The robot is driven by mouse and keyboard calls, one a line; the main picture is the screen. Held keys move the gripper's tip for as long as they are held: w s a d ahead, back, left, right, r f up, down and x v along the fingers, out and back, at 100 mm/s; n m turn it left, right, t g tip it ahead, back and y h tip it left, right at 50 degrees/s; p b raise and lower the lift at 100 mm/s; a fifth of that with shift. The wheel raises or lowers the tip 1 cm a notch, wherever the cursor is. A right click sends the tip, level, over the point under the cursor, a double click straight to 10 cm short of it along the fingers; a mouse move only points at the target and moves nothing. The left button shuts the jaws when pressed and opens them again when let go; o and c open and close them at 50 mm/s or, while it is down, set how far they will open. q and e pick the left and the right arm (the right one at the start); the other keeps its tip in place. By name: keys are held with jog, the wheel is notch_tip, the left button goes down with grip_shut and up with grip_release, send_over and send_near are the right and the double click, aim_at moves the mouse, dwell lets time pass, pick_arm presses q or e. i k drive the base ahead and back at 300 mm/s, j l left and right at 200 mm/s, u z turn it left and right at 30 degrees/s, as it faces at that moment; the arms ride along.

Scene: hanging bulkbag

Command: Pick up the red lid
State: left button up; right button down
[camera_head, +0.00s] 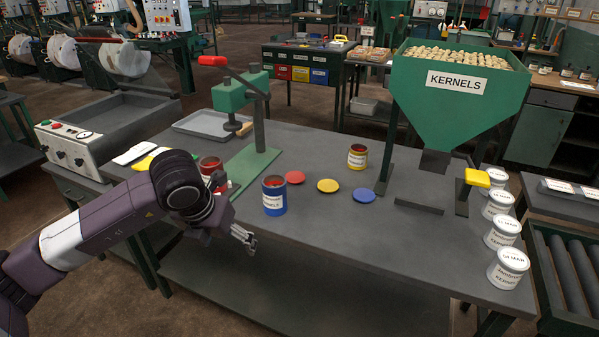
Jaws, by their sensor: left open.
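The red lid (294,177) lies flat on the grey workbench (330,240), just behind and right of an open blue can (274,198). A yellow lid (328,186) and a blue lid (363,196) lie in a row to its right. My left gripper (247,238) is open and empty. It appears near the bench's front edge, left of and nearer than the blue can, apart from the red lid. My right gripper is not in view.
A yellow can (357,157) stands behind the lids. A red can (210,166) is partly hidden by my left arm. A green press (240,95) stands at left, a green kernel hopper (455,95) at right. Several white cans (508,268) line the right edge. The front middle bench is clear.

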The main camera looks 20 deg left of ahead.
aim_at(293, 177)
jog(key=i, duration=1.25)
